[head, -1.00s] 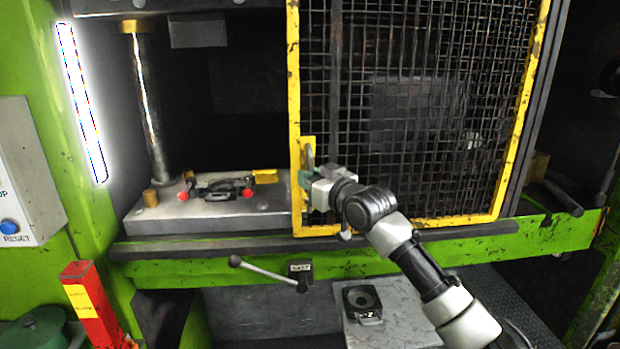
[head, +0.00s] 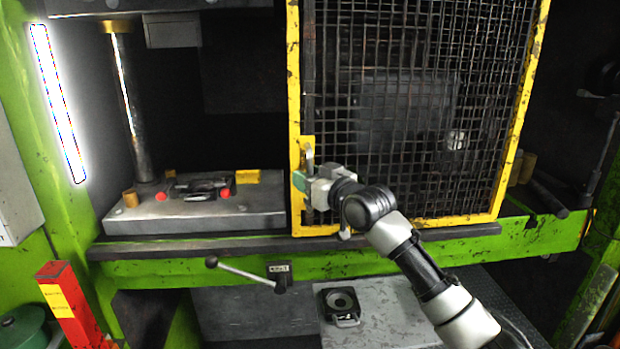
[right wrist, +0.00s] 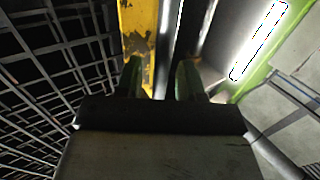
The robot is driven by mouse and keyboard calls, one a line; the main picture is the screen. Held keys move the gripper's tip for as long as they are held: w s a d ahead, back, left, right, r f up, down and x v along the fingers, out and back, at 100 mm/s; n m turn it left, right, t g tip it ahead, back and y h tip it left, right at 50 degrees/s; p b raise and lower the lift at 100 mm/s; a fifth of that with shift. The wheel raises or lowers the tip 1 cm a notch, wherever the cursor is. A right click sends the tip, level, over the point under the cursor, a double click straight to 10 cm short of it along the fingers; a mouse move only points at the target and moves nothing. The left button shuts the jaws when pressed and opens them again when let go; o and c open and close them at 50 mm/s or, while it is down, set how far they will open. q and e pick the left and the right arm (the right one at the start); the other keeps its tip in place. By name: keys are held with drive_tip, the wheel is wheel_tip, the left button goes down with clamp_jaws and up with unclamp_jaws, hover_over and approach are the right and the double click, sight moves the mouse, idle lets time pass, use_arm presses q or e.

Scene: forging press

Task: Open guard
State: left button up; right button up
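The guard is a black mesh panel in a yellow frame (head: 294,90), standing upright in the right part of the press opening in the head view. A grey upright handle (head: 310,155) sits on a yellow plate at its left edge. My right gripper (head: 304,180) is at this handle, its greenish fingers on either side of it. In the right wrist view the two fingers of my right gripper (right wrist: 158,78) flank the handle bar, with the yellow frame (right wrist: 138,30) just behind. The fingers look closed on the handle, though the contact is partly hidden. My left gripper is out of view.
Left of the guard the opening is clear above the grey press bed (head: 150,222), which carries a die with two red knobs. A lever (head: 245,272) sticks out below the rail. A red post (head: 70,300) stands at lower left, and a grey plate (head: 385,325) lies low in front.

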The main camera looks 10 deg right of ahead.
drive_tip(key=b+v, duration=0.4)
drive_tip(key=v, duration=0.6)
drive_tip(key=shift+s+d, duration=0.25)
drive_tip(key=shift+s, duration=0.1)
